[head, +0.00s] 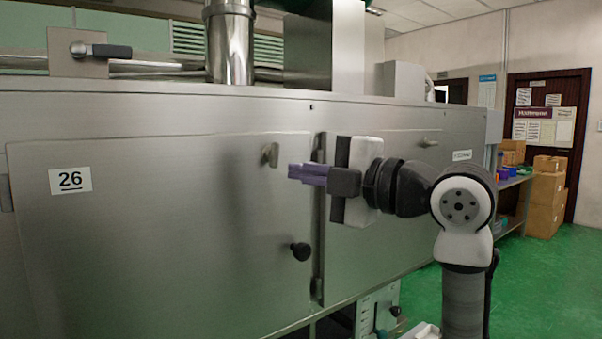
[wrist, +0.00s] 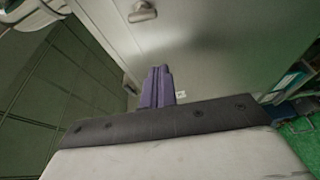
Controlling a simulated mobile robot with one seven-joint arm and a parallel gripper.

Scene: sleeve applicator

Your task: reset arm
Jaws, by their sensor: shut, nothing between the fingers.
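My gripper (head: 308,174) is shut and empty, its purple fingers together and pointing left in the head view. It is in front of the steel machine (head: 400,112), near the gap between two door panels. In the wrist view the purple fingers (wrist: 158,87) also lie side by side with nothing between them. A small metal latch (head: 270,154) shows just left of the fingertips, and a black knob (head: 300,251) is below them. Whether the fingers touch the panel cannot be told.
The right door panel (head: 385,235) is partly behind my arm. A shelf (head: 512,183) and cardboard boxes (head: 545,195) stand at the right. The green floor (head: 555,285) at the right front is clear.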

